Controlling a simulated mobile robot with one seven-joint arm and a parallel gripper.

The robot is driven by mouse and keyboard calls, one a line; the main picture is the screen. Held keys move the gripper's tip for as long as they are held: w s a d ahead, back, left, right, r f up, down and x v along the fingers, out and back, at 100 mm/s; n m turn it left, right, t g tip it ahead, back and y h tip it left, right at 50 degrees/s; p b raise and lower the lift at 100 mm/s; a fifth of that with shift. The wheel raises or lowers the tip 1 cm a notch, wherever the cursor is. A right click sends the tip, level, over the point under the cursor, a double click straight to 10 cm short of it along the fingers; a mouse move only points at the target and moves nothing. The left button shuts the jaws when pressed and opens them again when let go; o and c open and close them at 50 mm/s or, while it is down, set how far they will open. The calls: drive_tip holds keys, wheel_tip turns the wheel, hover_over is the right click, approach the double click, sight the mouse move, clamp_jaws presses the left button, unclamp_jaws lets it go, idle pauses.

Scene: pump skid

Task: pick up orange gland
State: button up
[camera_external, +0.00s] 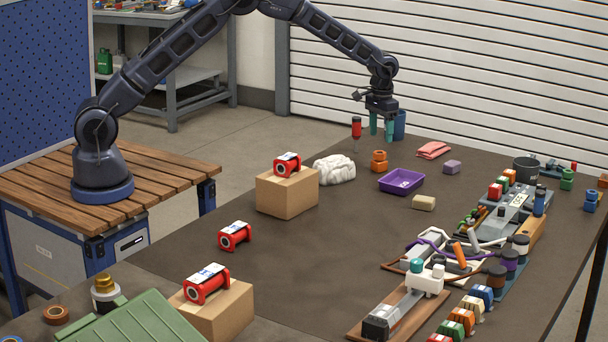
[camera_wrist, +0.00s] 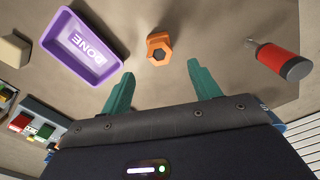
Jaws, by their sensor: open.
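The orange gland (camera_external: 379,161) stands on the dark table, a short stepped piece with a hex part. In the wrist view the orange gland (camera_wrist: 159,48) shows its dark round opening, just beyond the fingertips and between their lines. My gripper (camera_external: 382,125) hangs above the far part of the table, with its teal fingers pointing down. In the wrist view my gripper (camera_wrist: 169,82) has its two teal fingers wide apart with nothing between them. The gland is apart from both fingers.
A purple tray (camera_external: 401,181) lies close to the gland, in front and to the right. A red-handled screwdriver (camera_external: 356,130) and white cloth (camera_external: 334,169) are to the left. A pink cloth (camera_external: 433,150) lies to the right. A cardboard box (camera_external: 287,195) stands nearer. The table's middle is clear.

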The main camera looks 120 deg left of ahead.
sight(380, 152)
wheel_tip(380, 152, down, 10)
drive_tip(key=shift+d+r, duration=0.1)
drive_tip(key=shift+d, duration=0.05)
drive_tip(key=c, duration=1.1)
drive_tip(key=shift+r, duration=0.15)
